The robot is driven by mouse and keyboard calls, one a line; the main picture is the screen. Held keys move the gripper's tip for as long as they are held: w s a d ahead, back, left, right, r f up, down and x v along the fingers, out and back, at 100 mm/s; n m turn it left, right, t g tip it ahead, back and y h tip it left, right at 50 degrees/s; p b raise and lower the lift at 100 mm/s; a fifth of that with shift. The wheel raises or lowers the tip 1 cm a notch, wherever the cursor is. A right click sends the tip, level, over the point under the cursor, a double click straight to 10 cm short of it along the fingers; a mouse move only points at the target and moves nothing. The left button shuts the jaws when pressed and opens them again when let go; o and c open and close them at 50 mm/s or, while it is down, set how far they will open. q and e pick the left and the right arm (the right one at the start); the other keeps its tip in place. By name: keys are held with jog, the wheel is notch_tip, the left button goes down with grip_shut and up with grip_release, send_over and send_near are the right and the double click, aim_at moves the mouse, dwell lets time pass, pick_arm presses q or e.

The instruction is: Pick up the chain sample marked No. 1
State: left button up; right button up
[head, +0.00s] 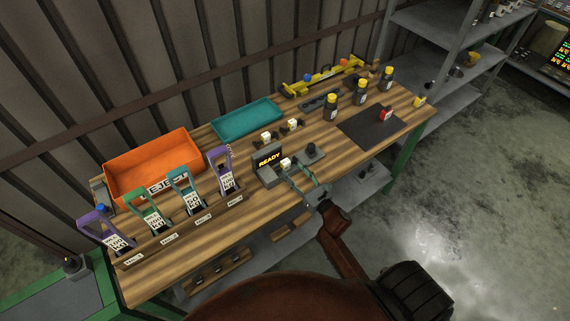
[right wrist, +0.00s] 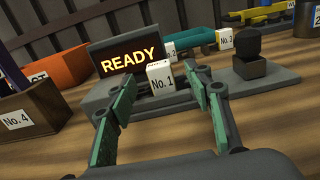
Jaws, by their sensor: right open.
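The chain sample marked No. 1, a small white block (right wrist: 160,77), stands upright on the base of the grey device with the lit READY screen (right wrist: 128,58). It also shows in the head view as a white block (head: 286,163) just right of the screen. My right gripper (head: 299,177) is open at the table's front side. In the right wrist view, its two green-padded fingers stand on either side of the No. 1 block, which appears between and just beyond their tips. No contact is visible. My left gripper is not in view.
Behind the device stand other white blocks (head: 266,137), one marked No. 3 (right wrist: 225,40). A dark knob (right wrist: 250,55) is on the device's right. Coloured holders (head: 226,172) and an orange tray (head: 150,160) are left. A black mat (head: 368,128) and bottles (head: 331,105) are right.

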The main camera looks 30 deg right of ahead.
aim_at(287, 164)
jog(key=w, duration=0.5)
jog(key=shift+a+p, duration=0.35)
jog(key=shift+w, duration=0.5)
jog(key=c, duration=0.7)
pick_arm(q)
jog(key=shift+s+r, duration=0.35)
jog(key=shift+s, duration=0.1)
pick_arm(e)
grip_shut()
